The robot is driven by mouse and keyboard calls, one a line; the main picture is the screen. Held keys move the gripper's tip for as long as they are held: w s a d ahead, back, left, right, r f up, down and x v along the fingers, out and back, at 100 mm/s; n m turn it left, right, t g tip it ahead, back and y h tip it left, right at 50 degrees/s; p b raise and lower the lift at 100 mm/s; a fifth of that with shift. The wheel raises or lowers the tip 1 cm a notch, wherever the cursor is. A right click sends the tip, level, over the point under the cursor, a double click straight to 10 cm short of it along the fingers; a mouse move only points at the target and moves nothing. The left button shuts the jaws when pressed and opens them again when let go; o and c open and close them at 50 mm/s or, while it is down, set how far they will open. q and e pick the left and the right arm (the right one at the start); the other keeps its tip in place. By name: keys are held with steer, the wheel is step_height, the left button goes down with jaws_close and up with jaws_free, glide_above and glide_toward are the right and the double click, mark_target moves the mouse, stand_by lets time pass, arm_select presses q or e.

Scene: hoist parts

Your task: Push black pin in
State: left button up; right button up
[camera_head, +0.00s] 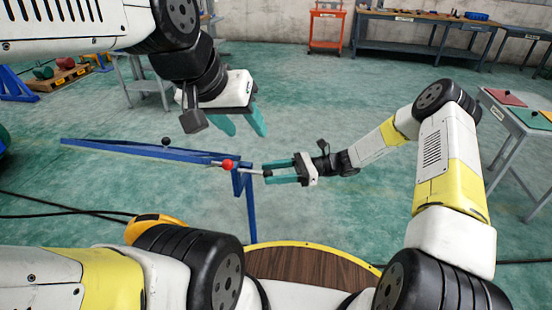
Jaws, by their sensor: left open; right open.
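A black ball-headed pin (165,143) sits at the far bar of a blue metal frame (128,149). Its shaft is too small to make out. A red ball (228,165) with a thin pale rod is at the frame's right corner. My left gripper (243,126) hangs above and to the right of the black pin, open and empty, its teal fingers pointing down. My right gripper (268,173) is open beside the red ball, its teal fingers pointing left. The end of the pale rod reaches between or near these fingertips; I cannot tell whether they touch it.
A grey table (524,126) with coloured plates stands at the right. A workbench (415,40) and an orange cart (326,30) are at the back. A pallet with parts (62,77) lies at the back left. Black cables cross the floor left. The middle floor is clear.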

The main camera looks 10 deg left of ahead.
steer(key=shift+s+a, duration=0.25)
steer(key=shift+a, duration=0.45)
steer(key=c, duration=1)
jaws_close()
steer(key=shift+s, duration=0.2)
